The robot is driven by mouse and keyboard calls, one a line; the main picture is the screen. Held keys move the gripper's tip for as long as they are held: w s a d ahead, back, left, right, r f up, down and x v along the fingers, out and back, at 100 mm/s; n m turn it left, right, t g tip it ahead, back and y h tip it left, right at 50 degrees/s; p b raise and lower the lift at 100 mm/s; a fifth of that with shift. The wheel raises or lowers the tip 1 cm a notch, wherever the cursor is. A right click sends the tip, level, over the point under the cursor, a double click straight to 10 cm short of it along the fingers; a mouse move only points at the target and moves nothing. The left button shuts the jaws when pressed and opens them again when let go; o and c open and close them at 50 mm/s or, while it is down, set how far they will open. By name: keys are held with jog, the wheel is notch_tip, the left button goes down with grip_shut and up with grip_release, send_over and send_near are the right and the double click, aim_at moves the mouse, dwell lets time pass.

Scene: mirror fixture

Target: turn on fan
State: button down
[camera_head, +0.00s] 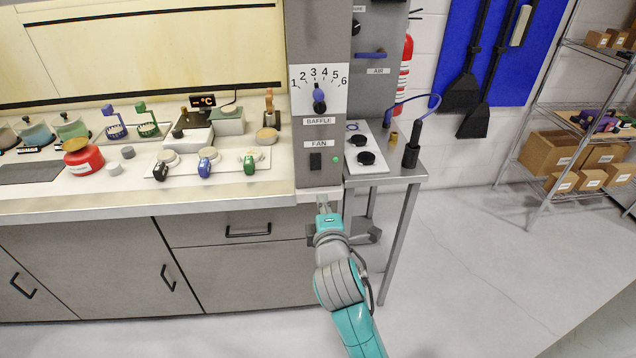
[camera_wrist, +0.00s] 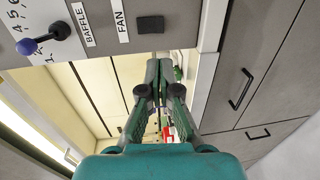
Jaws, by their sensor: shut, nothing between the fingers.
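The black fan switch (camera_head: 316,160) is on the grey column's front, under the FAN label (camera_head: 316,143). A small green round spot (camera_head: 335,160) sits to its right. My gripper (camera_head: 324,208) is in front of the column's foot, below the switch. In the wrist view the switch (camera_wrist: 151,25) lies beyond the tips of my gripper (camera_wrist: 159,66), with a gap in the picture. The teal fingers are together and hold nothing. Whether the switch is pressed is too small to tell.
The baffle knob (camera_head: 319,97) is above the switch on the column. To the left is a counter (camera_head: 230,190) with valves and a red container (camera_head: 84,158). To the right is a small metal table (camera_head: 405,172) with black knobs. The floor (camera_head: 470,270) at right is clear.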

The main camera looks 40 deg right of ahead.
aim_at(316, 169)
jog(key=x, duration=1.3)
jog(key=shift+w+d, duration=0.25)
jog(key=shift+w+d+f, duration=0.15)
jog(key=shift+w, duration=0.1)
